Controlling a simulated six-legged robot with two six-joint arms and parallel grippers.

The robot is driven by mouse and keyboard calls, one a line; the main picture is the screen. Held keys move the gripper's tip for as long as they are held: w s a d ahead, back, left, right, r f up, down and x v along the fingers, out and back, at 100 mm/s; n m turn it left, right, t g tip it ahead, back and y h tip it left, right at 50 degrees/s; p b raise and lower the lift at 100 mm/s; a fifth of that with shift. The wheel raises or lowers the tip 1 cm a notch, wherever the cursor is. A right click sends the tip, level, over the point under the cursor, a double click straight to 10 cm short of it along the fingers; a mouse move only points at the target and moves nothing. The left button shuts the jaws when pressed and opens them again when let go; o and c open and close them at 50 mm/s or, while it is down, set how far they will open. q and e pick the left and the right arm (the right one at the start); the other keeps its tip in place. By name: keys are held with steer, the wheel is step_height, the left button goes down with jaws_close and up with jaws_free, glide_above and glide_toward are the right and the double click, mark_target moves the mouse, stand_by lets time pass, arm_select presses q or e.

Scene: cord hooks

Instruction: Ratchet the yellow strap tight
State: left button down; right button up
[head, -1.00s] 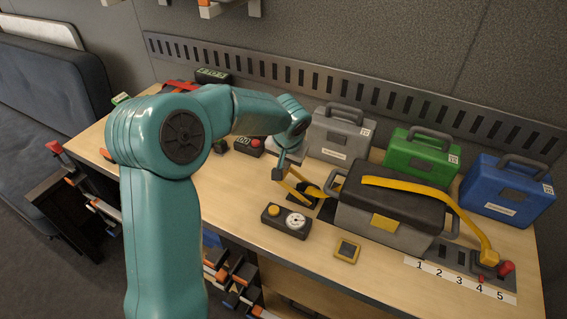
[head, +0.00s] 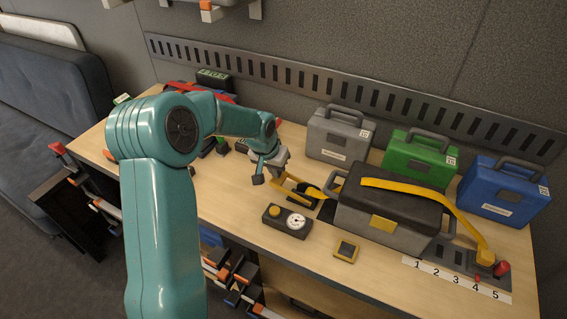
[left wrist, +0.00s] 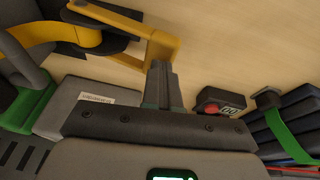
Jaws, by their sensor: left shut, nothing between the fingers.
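The yellow strap (head: 412,188) runs over the dark lid of a grey case (head: 385,215) and down its right side to an anchor by a red knob (head: 502,269). The ratchet's yellow handle (head: 286,186) sticks out left of the case. In the left wrist view the handle (left wrist: 160,48) is just beyond my fingertips. My left gripper (head: 258,179) is shut and empty, just left of the handle; its fingers show together in the left wrist view (left wrist: 158,66). Whether they touch the handle is unclear. My right gripper is not in view.
A gauge box (head: 287,221) with a yellow button and a yellow-framed square (head: 345,250) lie in front. A strip numbered 1 to 5 (head: 456,281) has a red marker near 4. Grey (head: 340,135), green (head: 420,160) and blue (head: 503,190) cases stand behind.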

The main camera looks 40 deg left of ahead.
arm_select(q)
steer(key=shift+a+f+b, duration=0.2)
steer(key=shift+f, duration=0.35)
steer(key=shift+a+f+b, duration=0.2)
steer(key=shift+f, duration=0.3)
steer(key=shift+s+r, duration=0.1)
steer(key=shift+s, duration=0.05)
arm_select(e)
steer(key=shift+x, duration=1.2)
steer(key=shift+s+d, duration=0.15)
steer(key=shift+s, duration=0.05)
arm_select(q)
steer(key=shift+r+p, duration=0.4)
steer(key=r+p, duration=0.2)
steer(key=r, duration=0.1)
steer(key=shift+w+r, duration=0.2)
steer(key=a+v, duration=0.1)
steer(key=v, duration=0.9)
steer(key=shift+s+a+b, duration=0.15)
steer(key=shift+s+b, duration=0.2)
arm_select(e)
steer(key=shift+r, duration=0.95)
